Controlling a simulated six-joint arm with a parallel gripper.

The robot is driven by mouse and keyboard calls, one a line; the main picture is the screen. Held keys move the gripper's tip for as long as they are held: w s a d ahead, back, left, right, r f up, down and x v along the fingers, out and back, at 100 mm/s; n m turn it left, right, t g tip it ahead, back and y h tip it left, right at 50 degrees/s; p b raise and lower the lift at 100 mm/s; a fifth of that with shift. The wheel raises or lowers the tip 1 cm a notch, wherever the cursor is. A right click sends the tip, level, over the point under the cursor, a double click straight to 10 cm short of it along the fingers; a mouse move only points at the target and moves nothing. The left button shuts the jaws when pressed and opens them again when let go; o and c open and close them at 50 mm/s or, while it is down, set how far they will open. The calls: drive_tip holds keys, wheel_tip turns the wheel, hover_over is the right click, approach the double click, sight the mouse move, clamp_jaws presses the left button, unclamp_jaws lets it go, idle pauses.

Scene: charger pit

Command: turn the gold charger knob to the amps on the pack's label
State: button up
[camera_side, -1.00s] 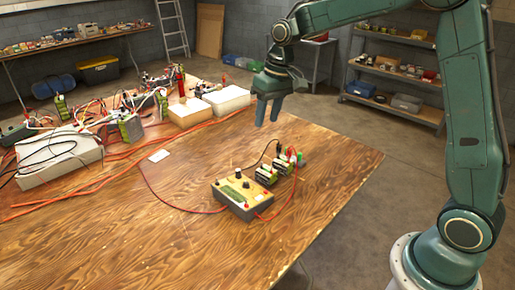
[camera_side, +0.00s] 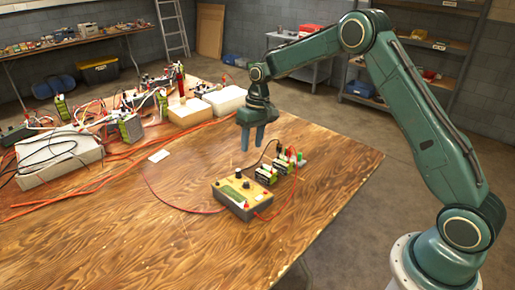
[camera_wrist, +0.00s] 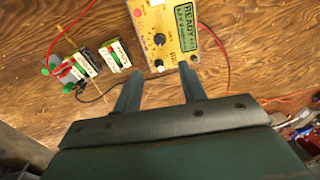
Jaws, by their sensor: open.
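The gold charger (camera_side: 243,194) sits on the wooden table, with a black knob and a green display on its face. In the wrist view the charger (camera_wrist: 173,12) shows its dark knob (camera_wrist: 159,39) and a lit display (camera_wrist: 185,27) reading "READY". Battery packs (camera_side: 275,171) stand behind and right of the charger; in the wrist view they (camera_wrist: 97,60) lie to its left, their labels too small to read. My gripper (camera_side: 251,152) is open and empty, pointing down above the table behind the charger. In the wrist view its fingers (camera_wrist: 158,85) are apart, below the charger.
A red cable and a black cable run between the charger and the packs. A white card (camera_side: 159,155) lies to the left. White boxes (camera_side: 189,113), loose electronics and orange cables fill the table's far left. The front of the table is clear.

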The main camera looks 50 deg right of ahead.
sight(247, 182)
drive_tip(key=a+f, duration=0.1)
drive_tip(key=f, duration=0.8)
drive_tip(key=a+f, duration=0.1)
drive_tip(key=f, duration=0.3)
drive_tip(key=shift+a+f, duration=0.25)
drive_tip(key=shift+a, duration=0.05)
drive_tip(key=shift+c, duration=0.2)
clamp_jaws()
